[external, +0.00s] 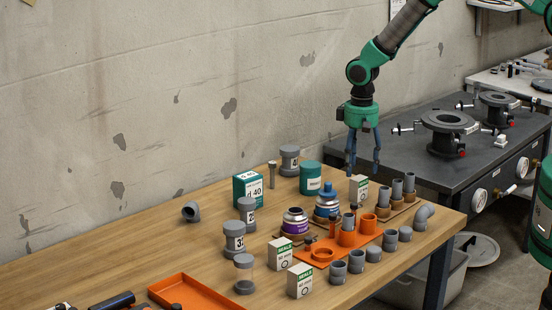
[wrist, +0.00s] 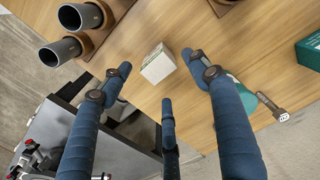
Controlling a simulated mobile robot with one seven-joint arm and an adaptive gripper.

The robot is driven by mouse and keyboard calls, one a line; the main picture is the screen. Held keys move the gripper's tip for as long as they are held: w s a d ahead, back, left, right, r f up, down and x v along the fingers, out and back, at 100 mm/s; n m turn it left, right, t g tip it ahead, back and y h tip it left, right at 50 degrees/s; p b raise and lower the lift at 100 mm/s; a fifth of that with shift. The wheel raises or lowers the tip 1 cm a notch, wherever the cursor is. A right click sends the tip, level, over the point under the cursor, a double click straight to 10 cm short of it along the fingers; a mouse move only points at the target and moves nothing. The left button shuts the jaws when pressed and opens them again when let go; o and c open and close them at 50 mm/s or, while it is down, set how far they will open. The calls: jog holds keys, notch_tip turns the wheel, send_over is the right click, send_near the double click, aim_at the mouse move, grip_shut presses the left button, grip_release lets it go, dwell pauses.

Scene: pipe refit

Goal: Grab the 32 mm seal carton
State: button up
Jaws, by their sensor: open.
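Three small white-and-green seal cartons stand on the wooden table in the external view: one at the back (external: 359,188), one in the front middle (external: 280,252) and one nearer the front edge (external: 299,281). Their size marks are too small to read, so I cannot tell which is 32 mm. My gripper (external: 363,166) points down above the back carton, with its blue fingers spread and empty. In the wrist view a pale carton (wrist: 158,65) stands between and beyond the open fingers (wrist: 160,88), apart from them.
Grey pipe pieces on a wooden rack (external: 397,208) stand right of the back carton. A blue-capped can (external: 328,203) and a teal canister (external: 311,178) stand to its left. An orange tray of fittings (external: 325,254) lies in front. Bare table shows at the left.

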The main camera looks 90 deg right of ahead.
aim_at(359, 178)
jog(key=shift+s+d+f+b, duration=0.1)
jog(key=shift+f+b, duration=0.3)
jog(key=shift+f, duration=2.1)
jog(key=c, duration=1.4)
jog(key=shift+r+p, duration=0.7)
jog(key=shift+r, duration=4.3)
